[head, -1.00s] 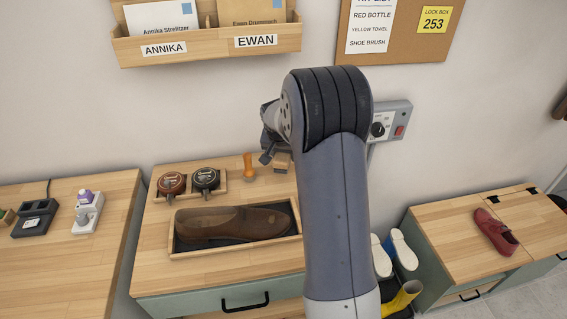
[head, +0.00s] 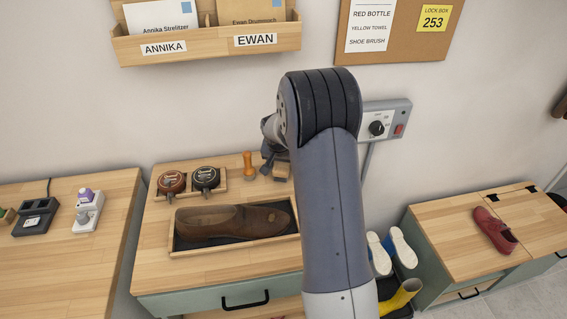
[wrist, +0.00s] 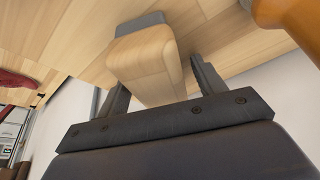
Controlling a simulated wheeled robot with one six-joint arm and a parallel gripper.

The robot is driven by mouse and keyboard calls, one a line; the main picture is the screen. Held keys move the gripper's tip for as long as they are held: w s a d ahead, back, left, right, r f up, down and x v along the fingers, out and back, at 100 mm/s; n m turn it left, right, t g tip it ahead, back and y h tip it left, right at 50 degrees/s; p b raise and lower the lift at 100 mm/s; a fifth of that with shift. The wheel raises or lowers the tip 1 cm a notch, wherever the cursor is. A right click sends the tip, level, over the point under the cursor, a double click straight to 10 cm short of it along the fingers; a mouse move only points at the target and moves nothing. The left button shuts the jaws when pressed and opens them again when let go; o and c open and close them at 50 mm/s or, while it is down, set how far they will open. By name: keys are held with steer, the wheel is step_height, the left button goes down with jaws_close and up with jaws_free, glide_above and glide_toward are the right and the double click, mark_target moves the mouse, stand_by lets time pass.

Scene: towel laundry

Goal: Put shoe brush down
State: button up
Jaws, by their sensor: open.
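The shoe brush (wrist: 147,62) is a pale wooden block with a grey bristle pad at its far end, against the wooden bench top in the wrist view. My gripper (wrist: 157,77) is open, with one dark finger on each side of the block. Contact between fingers and wood cannot be told. In the head view, the brush (head: 282,171) is at the back of the middle bench, partly hidden by my gripper (head: 268,160) and arm.
Two round polish tins (head: 205,178) sit in a small tray. A brown shoe (head: 232,221) lies in a larger tray in front. The wall is close behind.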

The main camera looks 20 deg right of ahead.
steer(key=shift+r, duration=0.15)
steer(key=shift+r, duration=0.2)
steer(key=b+v, duration=0.1)
steer(key=v, duration=1)
steer(key=shift+s+a+r, duration=0.2)
steer(key=shift+s+r, duration=0.05)
steer(key=x, duration=1.2)
steer(key=shift+w+d+f+p, duration=0.1)
steer(key=shift+d+f+p, duration=0.05)
steer(key=shift+f+p, duration=0.2)
steer(key=shift+r+p, duration=0.3)
steer(key=shift+r, duration=0.7)
